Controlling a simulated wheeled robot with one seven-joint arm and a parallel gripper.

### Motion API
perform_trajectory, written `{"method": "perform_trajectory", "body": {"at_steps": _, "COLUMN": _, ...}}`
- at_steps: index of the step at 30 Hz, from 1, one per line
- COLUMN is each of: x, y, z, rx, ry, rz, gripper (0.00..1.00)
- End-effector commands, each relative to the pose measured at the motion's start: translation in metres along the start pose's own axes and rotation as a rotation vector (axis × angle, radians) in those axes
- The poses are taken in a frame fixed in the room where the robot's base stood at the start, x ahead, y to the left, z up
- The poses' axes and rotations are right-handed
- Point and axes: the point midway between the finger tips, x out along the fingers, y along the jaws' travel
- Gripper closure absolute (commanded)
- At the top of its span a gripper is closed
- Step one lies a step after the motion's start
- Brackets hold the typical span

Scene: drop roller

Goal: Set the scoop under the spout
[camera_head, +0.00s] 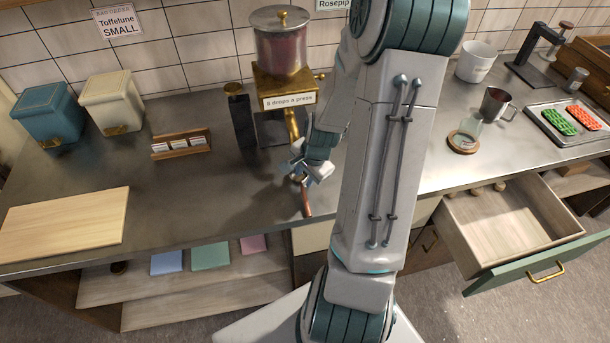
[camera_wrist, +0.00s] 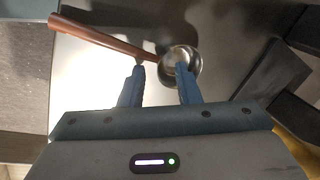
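The scoop has a reddish-brown handle (camera_wrist: 105,38) and a small round metal bowl (camera_wrist: 193,58). In the head view its handle (camera_head: 307,201) points toward the counter's front edge; the bowl is hidden by my gripper. My gripper (camera_head: 299,175) is low over the counter. In the wrist view my gripper (camera_wrist: 161,66) has its fingers apart, one tip by the handle's bowl end, the other overlapping the bowl. I cannot tell whether they touch it. The brass spout (camera_head: 292,124) comes down from the dispenser (camera_head: 281,50), behind my gripper.
A dark upright block (camera_head: 241,118) stands left of the spout. A card holder (camera_head: 181,144) and a wooden board (camera_head: 65,223) are further left. On the right are a metal jug (camera_head: 495,104), a tray (camera_head: 541,128) and an open drawer (camera_head: 510,225). The left middle counter is clear.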

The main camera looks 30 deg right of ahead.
Motion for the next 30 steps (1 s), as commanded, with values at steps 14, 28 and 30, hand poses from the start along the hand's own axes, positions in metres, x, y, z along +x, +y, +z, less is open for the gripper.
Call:
{"method": "perform_trajectory", "body": {"at_steps": 14, "x": 0.008, "y": 0.0, "z": 0.0003, "rx": -0.001, "ry": 0.0, "rz": 0.0, "gripper": 0.73}}
{"method": "perform_trajectory", "body": {"at_steps": 28, "x": 0.0085, "y": -0.0013, "z": -0.001, "rx": -0.001, "ry": 0.0, "rz": 0.0, "gripper": 1.0}}
{"method": "perform_trajectory", "body": {"at_steps": 30, "x": 0.009, "y": -0.0027, "z": -0.0024, "rx": -0.001, "ry": 0.0, "rz": 0.0, "gripper": 1.0}}
